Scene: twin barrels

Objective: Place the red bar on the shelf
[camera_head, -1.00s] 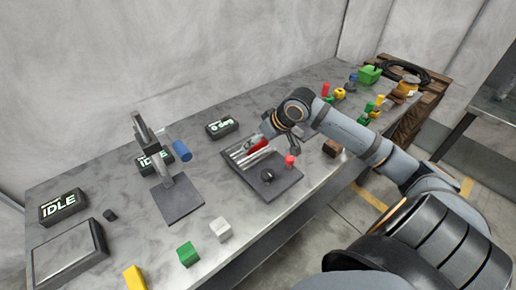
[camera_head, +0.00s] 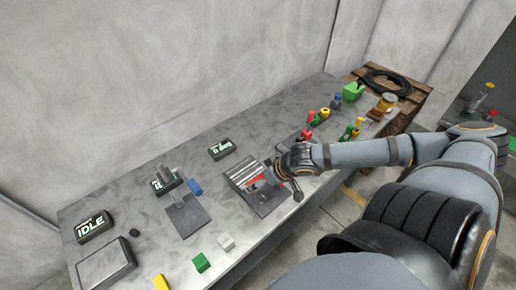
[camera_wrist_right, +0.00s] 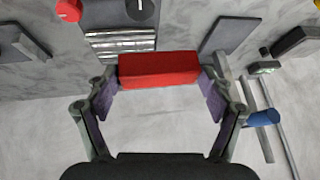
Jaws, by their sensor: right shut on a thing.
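The red bar (camera_wrist_right: 158,70) lies between the fingers of my right gripper (camera_wrist_right: 160,88) in the right wrist view, which is shut on it. In the head view, my right gripper (camera_head: 270,176) and the red bar (camera_head: 257,184) are over the dark tray (camera_head: 268,206) with silver rails (camera_head: 241,171). The gripper hides part of the bar and tray, and I cannot tell the bar's exact height above it. I cannot identify a shelf with certainty. My left gripper is not in view.
A stand (camera_head: 188,220) with a blue cylinder (camera_head: 195,187) is left of the tray. Green (camera_head: 201,262), white (camera_head: 226,241) and yellow (camera_head: 160,283) blocks lie along the front edge. Several coloured pieces and a wooden crate (camera_head: 408,105) are at the far right.

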